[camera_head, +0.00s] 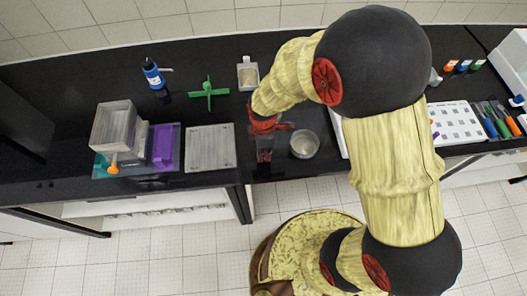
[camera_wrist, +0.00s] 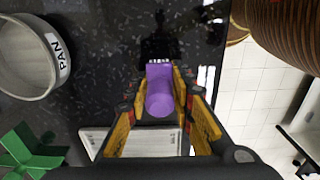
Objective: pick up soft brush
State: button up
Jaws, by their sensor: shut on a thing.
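The soft brush shows in the wrist view as a purple handle (camera_wrist: 160,97) with a small dark and white part at its far end. My gripper (camera_wrist: 165,92) has its yellow-padded fingers on both sides of this handle and is shut on it. In the head view my gripper (camera_head: 265,128) is above the dark counter near its front edge, left of the round metal pan. The brush cannot be made out clearly there. Whether it touches the counter cannot be told.
A round pan (camera_head: 304,144) stands just right of my gripper, and a flat grey plate (camera_head: 210,148) lies left. A green cross-shaped piece (camera_head: 208,91), a blue bottle (camera_head: 153,75) and a tray with stacked square sieves (camera_head: 113,128) are farther left. Coloured tools (camera_head: 492,122) lie right.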

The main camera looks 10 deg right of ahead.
grip_shut()
jog(key=shift+r, duration=0.15)
